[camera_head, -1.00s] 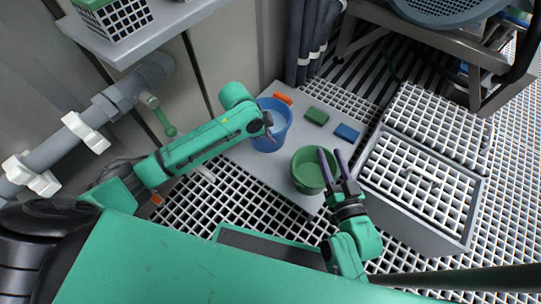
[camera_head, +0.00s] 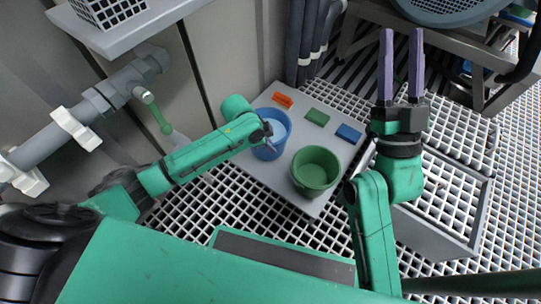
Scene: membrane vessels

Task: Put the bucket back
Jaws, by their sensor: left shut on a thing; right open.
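A blue bucket (camera_head: 267,148) with pale contents stands at the left of a grey board (camera_head: 253,178). My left gripper (camera_head: 268,134) is at its right rim, shut on the bucket; the fingertips are small and partly hidden. A green bucket (camera_head: 315,171) stands upright and apart at the front right of the board and looks empty. My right gripper (camera_head: 400,66) is open and empty, raised to the right of the board with its two purple fingers apart.
Orange (camera_head: 283,100), green (camera_head: 317,117) and blue (camera_head: 348,133) blocks lie along the board's back edge. A grey crate with a white grid (camera_head: 443,200) stands at right. A pipe with a green-handled valve (camera_head: 158,118) runs along the left wall. White grating covers the floor.

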